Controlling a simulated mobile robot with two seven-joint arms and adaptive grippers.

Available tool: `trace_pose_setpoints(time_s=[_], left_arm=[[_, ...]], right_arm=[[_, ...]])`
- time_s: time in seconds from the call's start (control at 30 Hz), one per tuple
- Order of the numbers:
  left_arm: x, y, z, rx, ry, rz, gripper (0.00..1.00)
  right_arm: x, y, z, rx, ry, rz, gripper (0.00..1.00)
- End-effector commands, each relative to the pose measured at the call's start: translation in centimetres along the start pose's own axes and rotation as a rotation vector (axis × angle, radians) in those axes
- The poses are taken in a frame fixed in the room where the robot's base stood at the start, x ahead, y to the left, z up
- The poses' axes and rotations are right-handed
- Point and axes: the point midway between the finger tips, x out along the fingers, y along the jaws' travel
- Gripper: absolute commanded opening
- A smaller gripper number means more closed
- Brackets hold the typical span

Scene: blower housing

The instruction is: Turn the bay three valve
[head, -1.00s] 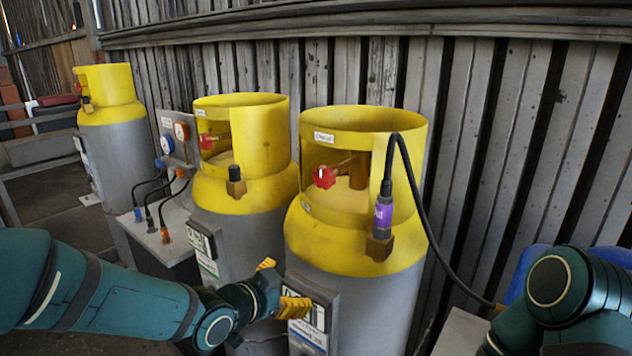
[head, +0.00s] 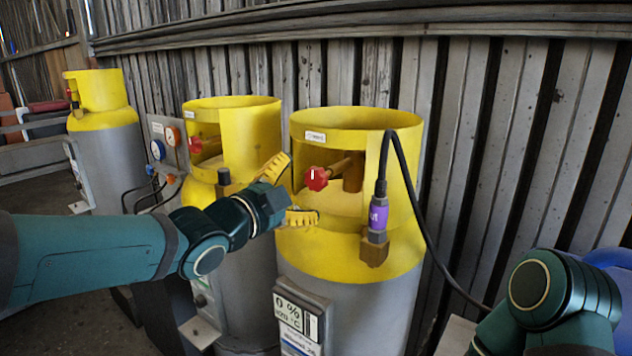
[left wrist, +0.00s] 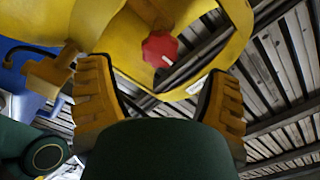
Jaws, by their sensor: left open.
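The red valve knob (head: 317,178) sits on a brass stem inside the yellow collar (head: 345,122) of the nearest grey cylinder. The collar carries a small label I cannot read. In the left wrist view the same red knob (left wrist: 160,48) shows beyond my fingers, between them and not touched. My left gripper (head: 303,190) is open and empty at the collar's left side, just short of the knob. Its yellow fingers also show spread apart in the left wrist view (left wrist: 160,85). Part of my right arm shows at the lower right; its gripper is out of sight.
A black cable with a purple connector (head: 378,214) hangs at the collar's right. A second cylinder (head: 262,110) with its own red knob (head: 196,145) stands left, partly behind my arm. A third cylinder (head: 103,150) stands farther left. A plank wall (head: 480,130) closes the back.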

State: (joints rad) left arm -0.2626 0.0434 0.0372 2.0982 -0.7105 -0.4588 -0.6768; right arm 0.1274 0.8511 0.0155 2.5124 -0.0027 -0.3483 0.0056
Motion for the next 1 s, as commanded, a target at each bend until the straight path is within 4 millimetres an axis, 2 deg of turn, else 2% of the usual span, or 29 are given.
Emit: trace_pose_setpoints(time_s=[0.1,0.3,0.47,0.77,0.8,0.93,0.97,1.0], left_arm=[[2.3,0.1,0.0,-0.001,0.001,0.002,0.8],[4.9,0.1,0.0,-0.002,0.0,0.001,0.8],[5.8,0.1,0.0,-0.002,0.0,0.001,0.8],[5.9,0.0,0.0,-0.002,-0.001,0.0,0.8],[5.9,0.0,0.0,-0.002,-0.001,0.0,0.66],[5.9,0.0,0.0,-0.002,-0.001,0.0,0.2],[5.9,0.0,0.0,-0.002,-0.001,0.0,0.11],[5.9,0.0,0.0,-0.002,0.0,0.0,0.11]], right_arm=[[0.1,0.0,0.0,0.0,0.001,0.0,1.0],[0.1,0.0,0.0,0.0,0.001,0.0,1.0],[0.1,0.0,0.0,0.0,0.001,0.0,1.0],[0.1,0.0,0.0,0.0,0.001,0.0,1.0],[0.1,0.0,0.0,0.0,0.001,0.0,1.0],[0.1,0.0,0.0,0.0,0.001,0.0,1.0],[0.1,0.0,0.0,0.0,0.001,0.0,1.0],[0.1,0.0,0.0,0.0,0.001,0.0,1.0]])
